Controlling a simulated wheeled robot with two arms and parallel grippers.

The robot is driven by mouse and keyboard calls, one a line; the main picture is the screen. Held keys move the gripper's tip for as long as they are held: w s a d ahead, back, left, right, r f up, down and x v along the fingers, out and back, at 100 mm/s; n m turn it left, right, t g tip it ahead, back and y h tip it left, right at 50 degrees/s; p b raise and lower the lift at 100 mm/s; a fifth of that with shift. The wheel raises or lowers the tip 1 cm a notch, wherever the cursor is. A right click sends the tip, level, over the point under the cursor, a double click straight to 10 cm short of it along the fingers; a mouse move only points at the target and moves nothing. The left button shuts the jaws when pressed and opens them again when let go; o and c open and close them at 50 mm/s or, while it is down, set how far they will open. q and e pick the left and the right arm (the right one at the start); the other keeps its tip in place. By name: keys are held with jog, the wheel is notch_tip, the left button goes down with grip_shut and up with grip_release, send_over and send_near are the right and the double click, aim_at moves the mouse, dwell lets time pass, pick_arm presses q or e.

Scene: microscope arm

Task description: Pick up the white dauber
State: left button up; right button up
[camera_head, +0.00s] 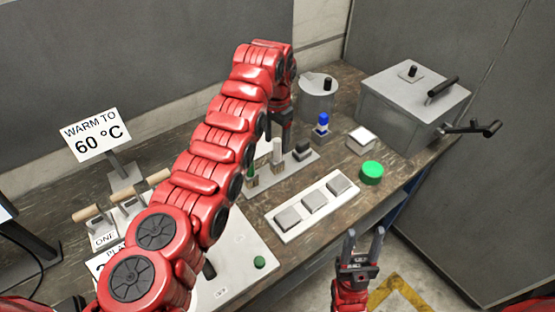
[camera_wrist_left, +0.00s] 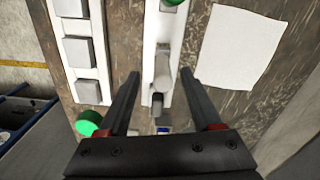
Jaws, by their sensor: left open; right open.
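The white dauber (camera_head: 277,152) stands upright on a pale rack (camera_head: 295,166) towards the back of the bench. In the left wrist view the white dauber (camera_wrist_left: 162,72) appears between my two fingers. My left gripper (camera_head: 284,133) is open at the dauber, pointing down; its fingers (camera_wrist_left: 160,76) appear on either side of it, with no contact clear. My right gripper (camera_head: 364,234) is open and empty in front of the bench. A green dauber (camera_head: 251,172), a dark one (camera_head: 302,148) and a blue one (camera_head: 322,121) stand along the same row.
A white tray with three grey squares (camera_head: 314,201) lies in front of the rack. A green round button (camera_head: 371,172), a small white box (camera_head: 361,139), a grey canister (camera_head: 317,96) and a large metal box (camera_head: 413,105) stand to the right. A sign (camera_head: 96,135) stands left.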

aim_at(277, 152)
pick_arm(q)
jog(key=shift+f, duration=0.3)
jog(key=shift+w+f+p, duration=0.1)
jog(key=shift+f+p, duration=0.1)
jog(key=shift+p, duration=0.1)
notch_tip(277, 152, down, 4)
jog(key=shift+w+d+p, duration=0.1)
jog(key=shift+w+p, duration=0.05)
jog(key=shift+p, duration=1)
jog(key=shift+f, duration=0.45)
grip_shut()
